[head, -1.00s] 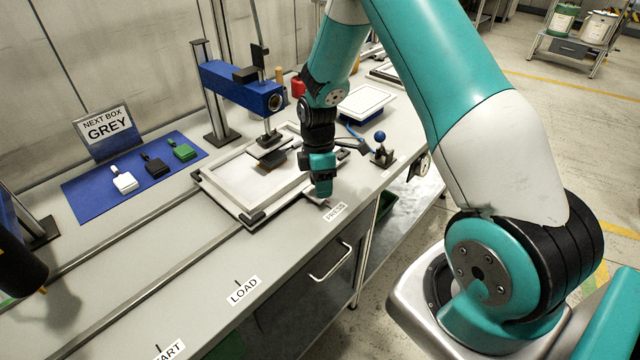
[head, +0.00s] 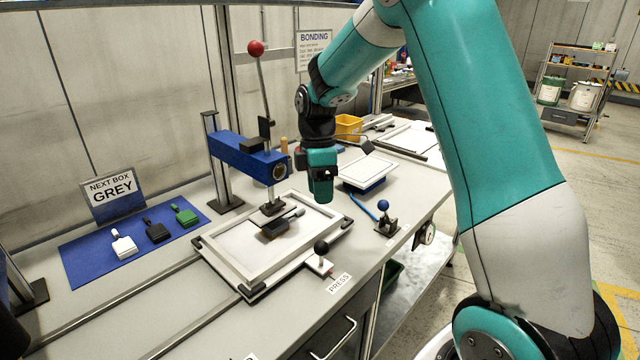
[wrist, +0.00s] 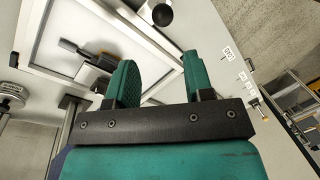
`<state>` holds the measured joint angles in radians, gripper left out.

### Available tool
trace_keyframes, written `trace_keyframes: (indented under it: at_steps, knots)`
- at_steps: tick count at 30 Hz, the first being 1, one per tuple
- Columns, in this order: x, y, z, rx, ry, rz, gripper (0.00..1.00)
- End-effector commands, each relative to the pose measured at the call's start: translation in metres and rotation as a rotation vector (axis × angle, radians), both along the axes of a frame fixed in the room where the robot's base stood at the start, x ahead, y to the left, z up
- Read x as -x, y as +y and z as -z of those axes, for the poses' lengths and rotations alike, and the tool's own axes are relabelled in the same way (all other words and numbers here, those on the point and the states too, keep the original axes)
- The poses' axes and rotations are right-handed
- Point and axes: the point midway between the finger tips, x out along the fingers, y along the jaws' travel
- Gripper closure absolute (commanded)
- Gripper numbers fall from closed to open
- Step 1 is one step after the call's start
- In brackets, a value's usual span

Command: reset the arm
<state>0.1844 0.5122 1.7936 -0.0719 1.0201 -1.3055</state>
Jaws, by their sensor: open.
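My gripper (head: 321,192) hangs above the bench, fingers down, near the right side of the blue press (head: 245,155). In the wrist view its two teal fingers (wrist: 160,85) stand apart with nothing between them. Below it in the head view, a white frame (head: 230,268) lies on the bench under the press. A dark block (head: 277,229) sits in the frame beneath the press head. A black-knobbed part (head: 321,248) stands at the frame's front right edge, clear of the fingers.
The press lever has a red ball (head: 256,48) raised high. A blue-knobbed clamp (head: 384,208) and a white-topped stand (head: 368,172) are to the right. White, black and green tools lie on a blue mat (head: 80,256) by a "NEXT BOX GREY" sign (head: 112,193). Open floor lies right.

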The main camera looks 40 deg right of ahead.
Motion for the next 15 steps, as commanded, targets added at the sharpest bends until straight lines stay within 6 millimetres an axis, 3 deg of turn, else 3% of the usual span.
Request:
trace_keyframes:
  at_steps: [6, 15]
  knots:
    - [-0.003, -0.002, -0.017, 0.001, -0.001, 0.001, 0.52]
    - [-0.003, -0.001, -0.017, 0.0, 0.0, 0.0, 0.52]
